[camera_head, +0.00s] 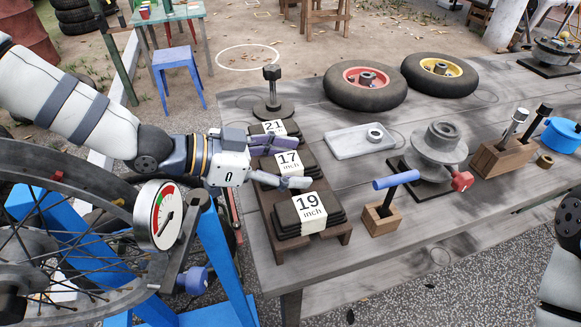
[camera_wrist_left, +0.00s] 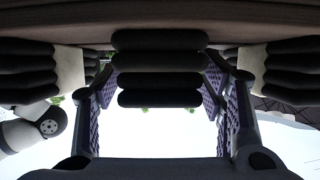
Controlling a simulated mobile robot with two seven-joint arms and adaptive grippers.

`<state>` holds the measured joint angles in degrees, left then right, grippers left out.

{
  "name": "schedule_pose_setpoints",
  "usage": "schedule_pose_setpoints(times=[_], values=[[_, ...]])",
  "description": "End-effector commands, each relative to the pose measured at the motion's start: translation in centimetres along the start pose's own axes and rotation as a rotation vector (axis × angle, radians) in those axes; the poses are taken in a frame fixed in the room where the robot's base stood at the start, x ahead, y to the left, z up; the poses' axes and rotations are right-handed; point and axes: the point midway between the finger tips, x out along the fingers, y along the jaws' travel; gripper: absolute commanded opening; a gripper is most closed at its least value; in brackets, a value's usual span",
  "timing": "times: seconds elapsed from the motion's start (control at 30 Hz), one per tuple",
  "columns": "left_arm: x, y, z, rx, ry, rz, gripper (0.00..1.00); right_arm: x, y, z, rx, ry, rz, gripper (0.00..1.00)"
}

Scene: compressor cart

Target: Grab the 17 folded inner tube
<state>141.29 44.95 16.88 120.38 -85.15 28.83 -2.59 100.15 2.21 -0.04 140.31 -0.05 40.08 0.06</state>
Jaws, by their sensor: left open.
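The 17 inch folded inner tube (camera_head: 289,162) is a dark flat stack with a white paper band, lying in the middle of a brown wooden rack (camera_head: 277,244). My left gripper (camera_head: 303,164) reaches in from the left with its purple-padded fingers apart, one on each side of this stack. In the left wrist view the stack (camera_wrist_left: 160,62) shows end-on between the two open fingers (camera_wrist_left: 162,105), with a small gap on each side. I cannot tell any contact. My right gripper is out of view; only part of my right arm shows at the right edge.
The 21 inch tube (camera_head: 274,127) lies behind and the 19 inch tube (camera_head: 308,214) in front, both close to the fingers. A spoked wheel (camera_head: 70,250) and pressure gauge (camera_head: 158,215) stand below my left arm. A blue-handled tool in a wooden block (camera_head: 382,218) stands right of the rack.

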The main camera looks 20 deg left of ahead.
Motion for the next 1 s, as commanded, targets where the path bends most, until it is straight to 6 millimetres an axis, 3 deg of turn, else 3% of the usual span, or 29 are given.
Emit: schedule_pose_setpoints(times=[0.1, 0.13, 0.4, 0.67, 0.9, 1.0], values=[[-0.1, 0.0, -0.2, 0.003, 0.002, -0.001, 0.63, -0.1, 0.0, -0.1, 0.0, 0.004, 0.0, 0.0], [-0.1, 0.0, -0.2, 0.003, 0.002, -0.001, 0.58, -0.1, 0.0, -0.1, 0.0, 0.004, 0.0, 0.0], [-0.1, 0.0, -0.2, 0.003, 0.003, -0.001, 0.0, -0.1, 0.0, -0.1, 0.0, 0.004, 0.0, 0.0], [-0.4, 0.0, -1.1, 0.008, 0.007, -0.002, 0.0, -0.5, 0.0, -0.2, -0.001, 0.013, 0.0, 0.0], [-3.0, 0.0, -7.2, 0.021, 0.013, -0.006, 0.0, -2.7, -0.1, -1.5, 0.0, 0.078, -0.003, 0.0], [-3.7, 0.0, -8.8, 0.018, 0.01, -0.005, 0.0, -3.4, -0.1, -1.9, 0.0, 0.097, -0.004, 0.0]])
